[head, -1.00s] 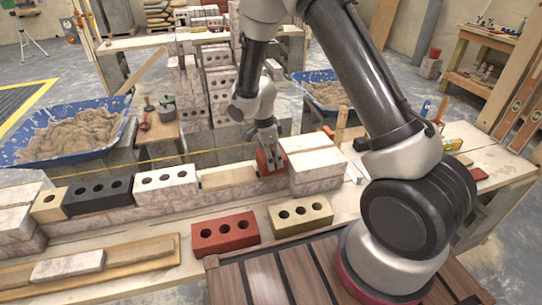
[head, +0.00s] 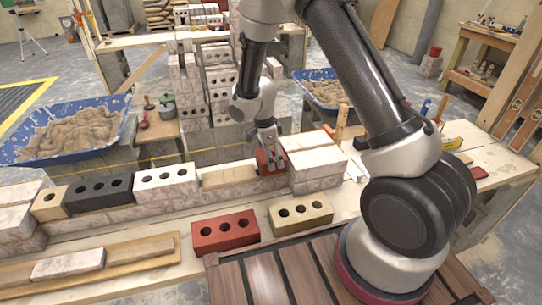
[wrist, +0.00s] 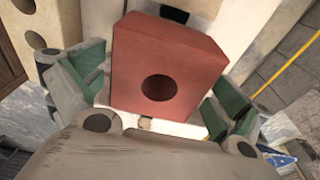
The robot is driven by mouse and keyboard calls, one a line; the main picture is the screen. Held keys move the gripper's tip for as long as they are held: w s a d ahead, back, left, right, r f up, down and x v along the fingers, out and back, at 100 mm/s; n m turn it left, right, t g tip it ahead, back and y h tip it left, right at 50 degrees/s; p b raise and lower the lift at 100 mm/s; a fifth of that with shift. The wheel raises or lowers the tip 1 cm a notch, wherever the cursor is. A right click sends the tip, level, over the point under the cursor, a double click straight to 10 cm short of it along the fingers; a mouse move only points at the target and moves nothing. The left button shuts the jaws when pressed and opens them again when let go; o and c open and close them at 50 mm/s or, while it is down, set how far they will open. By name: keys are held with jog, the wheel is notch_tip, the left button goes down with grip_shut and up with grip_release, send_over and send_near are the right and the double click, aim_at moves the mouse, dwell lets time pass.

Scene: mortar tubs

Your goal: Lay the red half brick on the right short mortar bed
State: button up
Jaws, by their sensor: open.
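The red half brick (head: 264,164) is at the right end of the wall's low course, beside the taller white bricks. A pale mortar strip (head: 228,176) shows to its left; what lies directly under the half brick is hidden. My gripper (head: 271,152) is over the half brick, pointing down. In the wrist view the half brick (wrist: 160,60), with one round hole, stands between the green-padded fingers of my gripper (wrist: 152,88). The fingers are open, with gaps showing on both sides.
White bricks (head: 318,160) rise directly right of the half brick. A white holed brick (head: 165,178) and a charcoal brick (head: 98,192) are to the left. A red brick (head: 225,230) and a yellow brick (head: 300,211) lie in front. A string line runs behind the wall.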

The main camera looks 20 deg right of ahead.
jog(key=r, duration=0.3)
jog(key=a+r, duration=0.1)
jog(key=r, duration=0.6)
jog(key=shift+a+r, duration=0.3)
jog(key=shift+r, duration=0.05)
jog(key=s+d+r+n+t, duration=0.1)
jog(key=s+d+r+n, duration=0.4)
jog(key=s+r, duration=0.3)
jog(key=s+d+r+n+t+y, duration=0.1)
jog(key=s+d+r+n+t, duration=0.1)
jog(key=s+d+r+n, duration=0.4)
jog(key=s+d+r+n+t, duration=0.1)
jog(key=s+d+r+n, duration=0.4)
jog(key=s+r, duration=0.5)
jog(key=s+n, duration=0.2)
jog(key=s, duration=0.2)
jog(key=shift+d+y, duration=0.25)
jog(key=shift+y, duration=0.15)
